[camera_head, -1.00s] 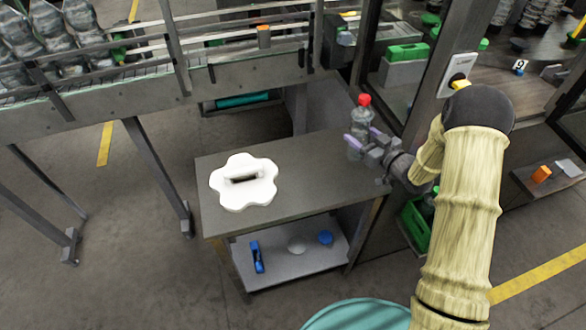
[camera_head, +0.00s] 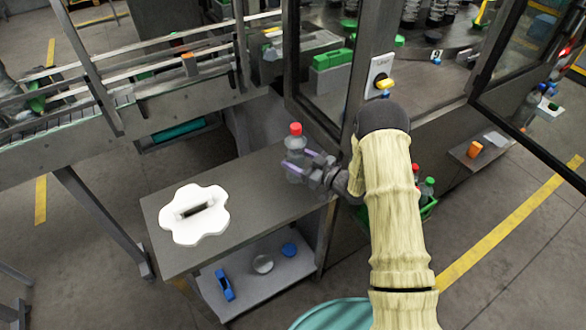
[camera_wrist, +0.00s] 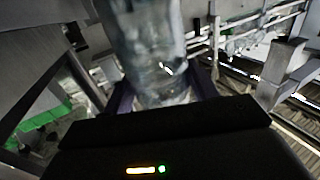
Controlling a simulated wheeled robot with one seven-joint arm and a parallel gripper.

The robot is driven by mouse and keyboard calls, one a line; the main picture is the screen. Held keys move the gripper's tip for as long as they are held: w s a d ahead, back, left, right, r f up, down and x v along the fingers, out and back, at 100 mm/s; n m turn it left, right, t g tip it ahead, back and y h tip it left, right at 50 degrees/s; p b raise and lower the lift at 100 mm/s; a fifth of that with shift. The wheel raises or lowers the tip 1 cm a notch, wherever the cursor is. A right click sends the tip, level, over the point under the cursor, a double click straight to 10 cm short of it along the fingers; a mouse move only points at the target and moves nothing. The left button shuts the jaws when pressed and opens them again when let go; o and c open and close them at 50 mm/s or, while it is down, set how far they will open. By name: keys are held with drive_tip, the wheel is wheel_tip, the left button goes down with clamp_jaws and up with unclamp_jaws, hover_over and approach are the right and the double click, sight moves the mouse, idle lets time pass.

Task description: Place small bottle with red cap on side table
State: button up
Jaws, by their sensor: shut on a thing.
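The small bottle with red cap (camera_head: 295,143) is clear and upright in the head view, at the back right end of the side table (camera_head: 256,205). My gripper (camera_head: 302,163) is shut on its body, with a purple finger on each side. In the wrist view the clear bottle (camera_wrist: 150,60) fills the space between the fingers, and its cap is out of that view. I cannot tell whether the bottle's base touches the tabletop or is just above it.
A white flower-shaped part (camera_head: 194,215) lies on the table's left. The lower shelf (camera_head: 262,285) holds small blue and grey items. A green crate (camera_head: 425,208) with bottles stands right of the table. A conveyor (camera_head: 140,105) runs at the back left. The tabletop's middle is clear.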

drive_tip(key=shift+w+f, duration=0.1)
drive_tip(key=shift+f, duration=0.1)
drive_tip(key=shift+f+p, duration=0.5)
drive_tip(key=shift+f, duration=1.5)
drive_tip(key=shift+f+b, duration=0.3)
drive_tip(key=shift+b, duration=0.05)
drive_tip(key=shift+f, duration=0.1)
